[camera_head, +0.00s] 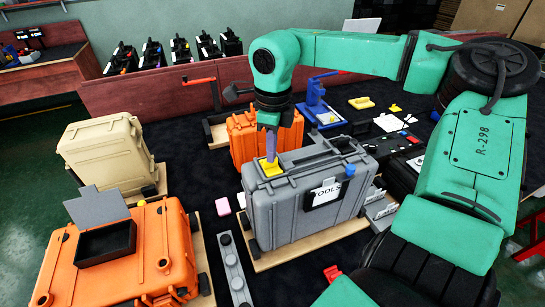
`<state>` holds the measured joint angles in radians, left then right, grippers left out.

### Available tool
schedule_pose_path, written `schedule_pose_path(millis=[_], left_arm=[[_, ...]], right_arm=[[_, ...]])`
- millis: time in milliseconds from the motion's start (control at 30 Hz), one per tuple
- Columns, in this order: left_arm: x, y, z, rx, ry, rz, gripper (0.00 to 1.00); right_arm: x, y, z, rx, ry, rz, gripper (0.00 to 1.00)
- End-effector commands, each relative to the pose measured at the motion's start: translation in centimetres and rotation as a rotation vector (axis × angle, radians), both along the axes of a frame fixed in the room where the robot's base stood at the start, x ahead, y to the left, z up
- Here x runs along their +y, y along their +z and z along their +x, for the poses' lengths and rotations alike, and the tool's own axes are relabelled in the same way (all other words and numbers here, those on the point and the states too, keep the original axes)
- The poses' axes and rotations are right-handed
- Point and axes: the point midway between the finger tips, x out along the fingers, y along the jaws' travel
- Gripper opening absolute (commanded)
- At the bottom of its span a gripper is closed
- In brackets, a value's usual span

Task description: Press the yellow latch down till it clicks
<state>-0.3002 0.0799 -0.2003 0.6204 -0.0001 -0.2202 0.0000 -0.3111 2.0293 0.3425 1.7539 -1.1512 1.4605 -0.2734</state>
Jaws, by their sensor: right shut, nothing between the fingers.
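A grey tool case (300,208) labelled "TOOLS" stands on a wooden board in the middle of the camera_head view. The yellow latch (271,168) is on top of the case near its left end. My right gripper (271,158) points down from above with its fingers shut and empty. Its tips are at the yellow latch and appear to touch it; the exact contact is too small to tell. The gripper partly covers the latch's back edge. My left gripper is not in view.
An orange case (240,140) stands close behind the grey case. A beige case (105,150) is at left, and another orange case (150,255) with an open dark box (105,240) is at front left. A blue device (317,100) stands behind. A grey strip (233,270) lies in front.

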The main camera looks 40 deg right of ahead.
Motion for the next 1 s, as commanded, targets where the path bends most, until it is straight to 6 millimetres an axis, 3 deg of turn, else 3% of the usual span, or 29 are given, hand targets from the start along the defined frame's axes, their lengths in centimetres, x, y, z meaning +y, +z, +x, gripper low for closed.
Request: schedule_pose_path(millis=[33,100,600,1000], left_arm=[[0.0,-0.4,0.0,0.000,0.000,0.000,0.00],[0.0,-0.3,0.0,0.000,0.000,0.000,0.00],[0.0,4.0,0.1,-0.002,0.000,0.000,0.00],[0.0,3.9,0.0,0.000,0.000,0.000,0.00]], right_arm=[[0.0,-1.9,-0.9,0.047,0.002,0.003,0.00],[0.0,-1.8,-0.9,0.047,0.002,0.003,0.00],[0.0,4.6,-0.8,0.039,0.003,-0.002,0.00],[0.0,4.9,-0.7,0.035,0.002,-0.002,0.00]])
